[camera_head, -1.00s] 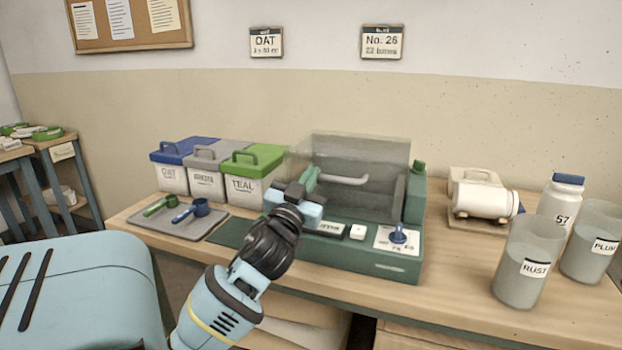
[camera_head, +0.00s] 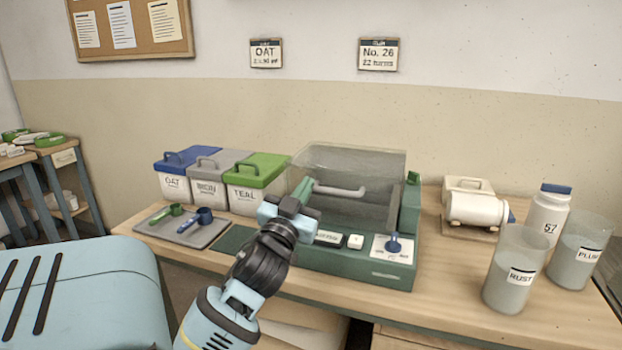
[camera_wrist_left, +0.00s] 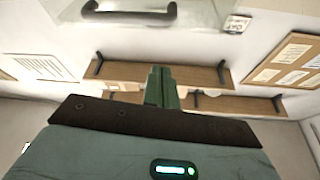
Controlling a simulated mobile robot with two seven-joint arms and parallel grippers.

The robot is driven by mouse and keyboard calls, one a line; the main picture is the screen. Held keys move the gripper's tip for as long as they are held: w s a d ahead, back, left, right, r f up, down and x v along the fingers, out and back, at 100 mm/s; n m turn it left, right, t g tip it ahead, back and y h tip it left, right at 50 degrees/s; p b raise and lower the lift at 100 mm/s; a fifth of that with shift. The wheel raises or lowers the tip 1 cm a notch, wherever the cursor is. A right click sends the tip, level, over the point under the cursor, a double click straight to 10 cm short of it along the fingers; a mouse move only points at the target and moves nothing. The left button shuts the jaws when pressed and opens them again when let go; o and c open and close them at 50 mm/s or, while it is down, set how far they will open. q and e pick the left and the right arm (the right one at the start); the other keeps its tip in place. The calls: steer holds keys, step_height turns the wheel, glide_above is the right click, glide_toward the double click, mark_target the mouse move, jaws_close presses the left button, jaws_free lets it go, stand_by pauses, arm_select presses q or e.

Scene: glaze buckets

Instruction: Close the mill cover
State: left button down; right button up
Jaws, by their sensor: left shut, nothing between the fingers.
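The mill (camera_head: 345,262) is a green machine on the bench. Its clear cover (camera_head: 365,165) stands raised and tilted up at the back, with a grey bar handle (camera_head: 340,190) across its face. My left gripper (camera_head: 303,188) is shut and empty, at the left end of the handle in the head view. In the left wrist view, the green fingertips (camera_wrist_left: 162,75) are together, and the handle (camera_wrist_left: 130,16) lies beyond them at the top, apart from them. Whether the gripper touches the cover is not clear. My right gripper is not in view.
Blue, grey and green lidded buckets (camera_head: 258,170) stand left of the mill, behind a tray (camera_head: 185,232) with scoops. The mill's front has a blue knob (camera_head: 393,244). To the right are a white jar machine (camera_head: 475,208), a bottle (camera_head: 545,215) and glaze beakers (camera_head: 515,275).

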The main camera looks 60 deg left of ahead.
arm_select(q)
steer(key=v, duration=0.5)
steer(key=shift+s+d+r, duration=0.1)
steer(key=shift+s+d, duration=0.05)
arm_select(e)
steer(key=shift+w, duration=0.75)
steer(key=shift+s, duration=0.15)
